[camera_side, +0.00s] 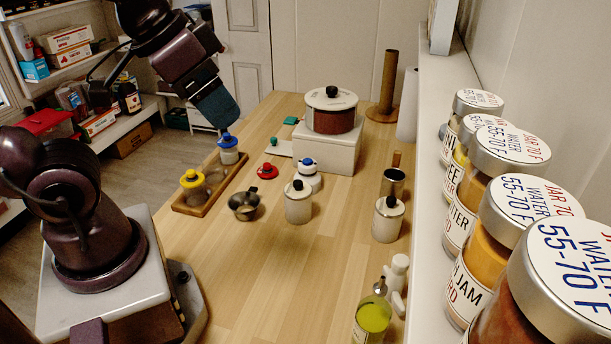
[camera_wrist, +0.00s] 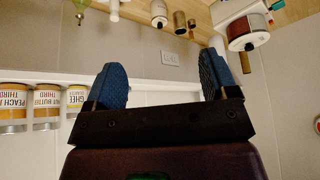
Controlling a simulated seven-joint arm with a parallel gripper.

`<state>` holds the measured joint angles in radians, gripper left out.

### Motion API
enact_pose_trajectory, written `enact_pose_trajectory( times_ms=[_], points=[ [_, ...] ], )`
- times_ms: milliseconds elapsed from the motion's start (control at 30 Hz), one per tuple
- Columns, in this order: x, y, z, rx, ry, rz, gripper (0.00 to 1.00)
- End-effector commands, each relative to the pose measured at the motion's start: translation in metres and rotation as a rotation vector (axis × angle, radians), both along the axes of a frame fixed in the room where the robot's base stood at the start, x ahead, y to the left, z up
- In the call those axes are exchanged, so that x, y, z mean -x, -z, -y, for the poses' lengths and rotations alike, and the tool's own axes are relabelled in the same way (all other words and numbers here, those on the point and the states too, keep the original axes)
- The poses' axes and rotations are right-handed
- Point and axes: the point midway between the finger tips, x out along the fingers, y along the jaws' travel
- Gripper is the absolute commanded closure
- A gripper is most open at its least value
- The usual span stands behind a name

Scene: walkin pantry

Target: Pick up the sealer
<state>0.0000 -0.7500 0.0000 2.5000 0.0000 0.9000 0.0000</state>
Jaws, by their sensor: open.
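No label marks the sealer, so I cannot tell for sure which thing it is. A small white piece with blue marks and a dark top (camera_side: 308,174) stands mid-table, behind a white lidded canister (camera_side: 298,206). A red disc with a knob (camera_side: 267,171) lies to its left. My gripper (camera_side: 216,105) hangs above the table's far left side, over the wooden tray, apart from everything. In the wrist view my gripper (camera_wrist: 162,82) has its two blue fingers wide apart with nothing between them.
The wooden tray (camera_side: 189,210) holds jars with yellow and blue tops. A pot (camera_side: 332,120) sits on a white block (camera_side: 327,153) at the back. A green bottle (camera_side: 373,317) stands near the front right. A shelf of jars (camera_side: 433,180) lines the right side. The front-left tabletop is clear.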

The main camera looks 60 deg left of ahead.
Motion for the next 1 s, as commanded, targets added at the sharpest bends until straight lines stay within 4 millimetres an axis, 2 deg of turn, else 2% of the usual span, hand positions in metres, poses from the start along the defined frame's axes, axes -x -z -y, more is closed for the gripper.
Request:
enact_pose_trajectory(
  times_ms=[267, 467, 567, 767, 1000],
  points=[
    [-0.001, 0.002, 0.003, 0.0, 0.013, -0.01, 0.2],
    [-0.016, 0.031, 0.006, 0.029, 0.036, -0.177, 0.2],
    [-0.036, 0.05, 0.003, 0.049, 0.009, -0.279, 0.2],
    [-0.082, 0.094, -0.014, 0.064, -0.194, -0.424, 0.2],
    [-0.136, 0.158, -0.054, -0.029, -0.579, -0.472, 0.2]
  ],
)
